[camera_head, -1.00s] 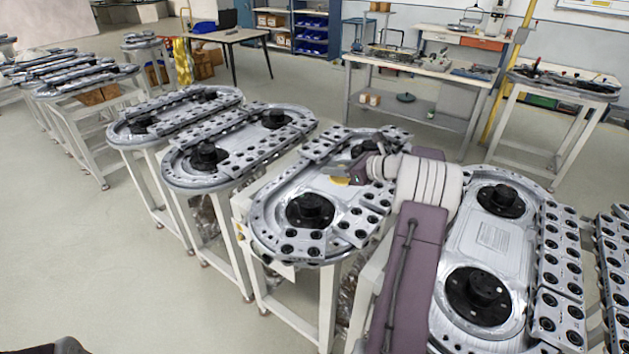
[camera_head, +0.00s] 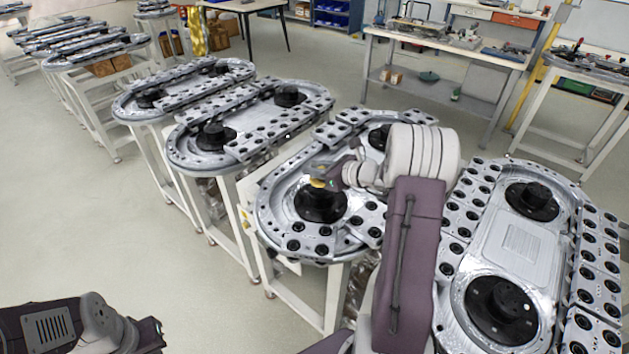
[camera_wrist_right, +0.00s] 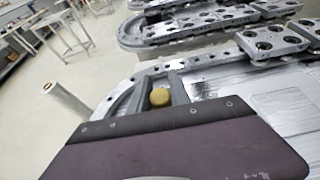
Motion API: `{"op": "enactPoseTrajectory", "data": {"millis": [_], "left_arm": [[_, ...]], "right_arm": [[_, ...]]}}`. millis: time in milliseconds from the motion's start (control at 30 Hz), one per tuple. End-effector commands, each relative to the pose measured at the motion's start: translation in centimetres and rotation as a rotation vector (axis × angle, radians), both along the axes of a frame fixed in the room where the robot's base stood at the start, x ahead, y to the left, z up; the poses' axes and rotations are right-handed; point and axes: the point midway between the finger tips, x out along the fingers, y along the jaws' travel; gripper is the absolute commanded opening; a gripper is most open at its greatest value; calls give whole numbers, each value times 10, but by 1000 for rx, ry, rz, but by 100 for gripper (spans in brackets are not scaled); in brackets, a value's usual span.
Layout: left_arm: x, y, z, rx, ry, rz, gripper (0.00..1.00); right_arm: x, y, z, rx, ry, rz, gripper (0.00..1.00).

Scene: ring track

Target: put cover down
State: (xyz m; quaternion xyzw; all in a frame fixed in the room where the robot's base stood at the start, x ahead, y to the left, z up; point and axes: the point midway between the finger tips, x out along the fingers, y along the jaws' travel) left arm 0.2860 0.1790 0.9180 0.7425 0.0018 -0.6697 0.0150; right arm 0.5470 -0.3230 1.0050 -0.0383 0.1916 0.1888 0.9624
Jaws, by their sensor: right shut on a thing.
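My right gripper (camera_head: 322,180) is above the front black hub (camera_head: 321,206) of the middle ring track (camera_head: 268,215). It is shut on a small yellow round piece, taken as the cover (camera_head: 317,183). In the right wrist view the cover (camera_wrist_right: 160,97) sits between the two grey fingers (camera_wrist_right: 161,88), with the silver track behind it. I cannot tell whether the cover touches the hub. My left gripper (camera_head: 150,335) is at the bottom left, dark and partly seen, away from the tracks; its fingers are not clear.
Another ring track (camera_head: 515,250) stands close on the right, and two more (camera_head: 205,160) stand on the left. A workbench (camera_head: 450,52) is behind. The floor (camera_head: 120,220) at the left is clear.

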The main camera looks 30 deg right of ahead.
Motion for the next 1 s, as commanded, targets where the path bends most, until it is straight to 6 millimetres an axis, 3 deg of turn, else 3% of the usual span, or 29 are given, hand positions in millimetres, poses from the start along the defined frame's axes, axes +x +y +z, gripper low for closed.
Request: {"op": "enactPoseTrajectory", "data": {"millis": [100, 333, 700, 733, 800, 1000], "left_arm": [[0, 0, 0, 0, 0, 0, 0], [0, 0, -3, 0, 0, 0, 0], [0, 0, -8, 0, 0, 0, 0], [0, 0, -6, 0, 0, 0, 0], [0, 0, -5, 0, 0, 0, 0], [0, 0, -5, 0, 0, 0, 0]], "right_arm": [[0, 1, -3, 1, 0, -1, 0], [0, 1, -39, 2, 1, -1, 0], [0, 0, -45, 0, -1, -1, 0], [0, 0, -43, 0, -1, -1, 32], [0, 0, -42, 0, -1, 0, 45], [0, 0, -42, 0, -1, 0, 45]]}}
